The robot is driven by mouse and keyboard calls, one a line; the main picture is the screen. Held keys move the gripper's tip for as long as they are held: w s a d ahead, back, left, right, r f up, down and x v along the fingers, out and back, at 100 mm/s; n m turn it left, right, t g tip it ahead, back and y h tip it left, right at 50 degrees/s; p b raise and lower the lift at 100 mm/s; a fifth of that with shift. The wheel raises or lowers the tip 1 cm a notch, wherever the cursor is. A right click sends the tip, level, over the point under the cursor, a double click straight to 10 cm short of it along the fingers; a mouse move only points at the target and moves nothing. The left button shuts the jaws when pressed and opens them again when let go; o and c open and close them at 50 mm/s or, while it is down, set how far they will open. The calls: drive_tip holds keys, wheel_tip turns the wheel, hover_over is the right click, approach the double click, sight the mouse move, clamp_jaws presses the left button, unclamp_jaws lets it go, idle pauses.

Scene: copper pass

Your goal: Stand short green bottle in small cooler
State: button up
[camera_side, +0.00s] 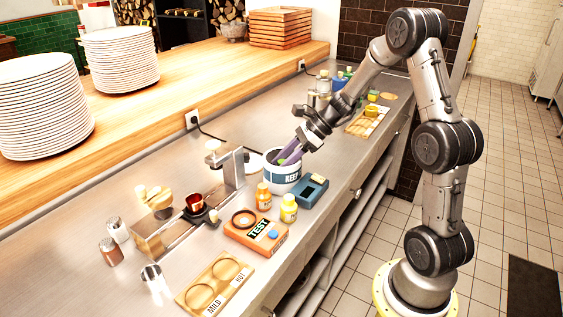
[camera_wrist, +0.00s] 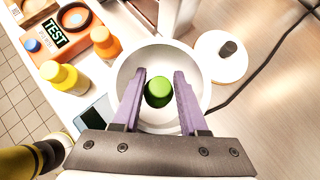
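The small cooler (camera_side: 282,180), a round white tub with a blue band lettered "KEEP", stands open on the steel counter. Its white rim (camera_wrist: 120,68) shows in the wrist view. A short green bottle (camera_wrist: 158,92) is inside it, seen from above and looking upright; its base is hidden. In the side view only a bit of green shows at the cooler mouth. My gripper (camera_wrist: 160,78) reaches down into the cooler with its purple fingers on either side of the bottle. Narrow gaps seem to show between fingers and bottle. It also shows in the side view (camera_side: 285,158).
A white lid (camera_wrist: 222,57) with a dark knob lies beside the cooler. Close by are orange (camera_side: 263,196) and yellow (camera_side: 289,208) bottles, a blue-grey device (camera_side: 311,191) and an orange TEST box (camera_side: 257,231). A metal stand (camera_side: 235,168) is left of the cooler.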

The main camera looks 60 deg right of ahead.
drive_tip(key=shift+r, duration=0.1)
drive_tip(key=shift+r, duration=0.2)
drive_tip(key=v, duration=1.1)
drive_tip(key=s+a+r+n+g+h, duration=0.35)
drive_tip(key=s+a+n, duration=0.45)
drive_tip(key=a+n, duration=0.55)
drive_tip(key=s+a+n+t+h, duration=0.2)
drive_tip(key=s+a+n+h, duration=0.1)
drive_tip(key=s+n, duration=0.8)
drive_tip(key=shift+a+n+t, duration=0.35)
drive_tip(key=shift+a+n, duration=0.35)
drive_tip(key=shift+n, duration=0.55)
